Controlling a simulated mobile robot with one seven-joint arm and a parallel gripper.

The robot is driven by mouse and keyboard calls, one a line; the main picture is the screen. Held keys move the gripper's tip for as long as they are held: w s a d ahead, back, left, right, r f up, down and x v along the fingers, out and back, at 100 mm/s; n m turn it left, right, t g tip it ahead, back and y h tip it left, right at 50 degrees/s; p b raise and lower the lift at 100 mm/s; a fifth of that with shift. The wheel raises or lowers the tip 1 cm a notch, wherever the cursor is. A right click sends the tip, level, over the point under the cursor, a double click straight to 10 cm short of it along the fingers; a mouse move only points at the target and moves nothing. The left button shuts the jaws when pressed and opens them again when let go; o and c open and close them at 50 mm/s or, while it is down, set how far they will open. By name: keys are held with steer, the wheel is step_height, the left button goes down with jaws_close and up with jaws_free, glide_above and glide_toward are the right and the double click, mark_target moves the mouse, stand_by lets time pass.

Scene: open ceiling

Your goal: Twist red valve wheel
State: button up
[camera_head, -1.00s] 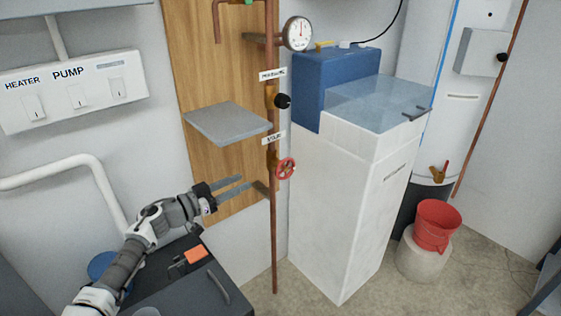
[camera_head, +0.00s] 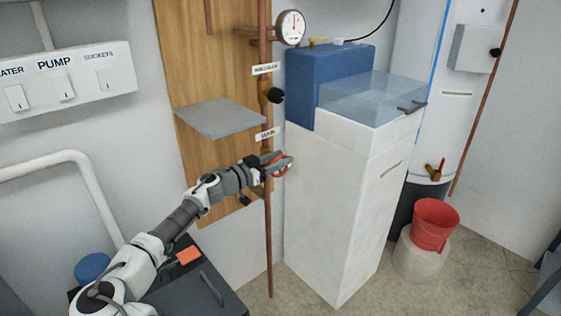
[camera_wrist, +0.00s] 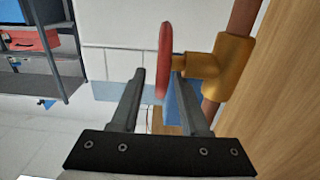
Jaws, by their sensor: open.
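The red valve wheel (camera_head: 282,165) sits on the copper pipe just below the "MAIN" label, partly hidden by my gripper in the head view. In the wrist view the wheel (camera_wrist: 165,58) shows edge-on, joined by a short stem to a brass valve body (camera_wrist: 229,67). My gripper (camera_head: 284,161) is open at the wheel. In the wrist view its two fingers (camera_wrist: 158,78) stand apart, and the wheel's near edge lies between their tips, with the left finger left of it and the right finger by the stem. I cannot tell whether either finger touches it.
The vertical copper pipe (camera_head: 268,225) runs close to my gripper. A grey shelf (camera_head: 219,118) juts out above my arm. A white cabinet (camera_head: 335,210) stands right of the wheel. A black-knobbed valve (camera_head: 272,94) and a gauge (camera_head: 290,27) are higher on the pipe.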

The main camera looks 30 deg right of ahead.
steer(key=shift+d, duration=0.25)
jaws_close()
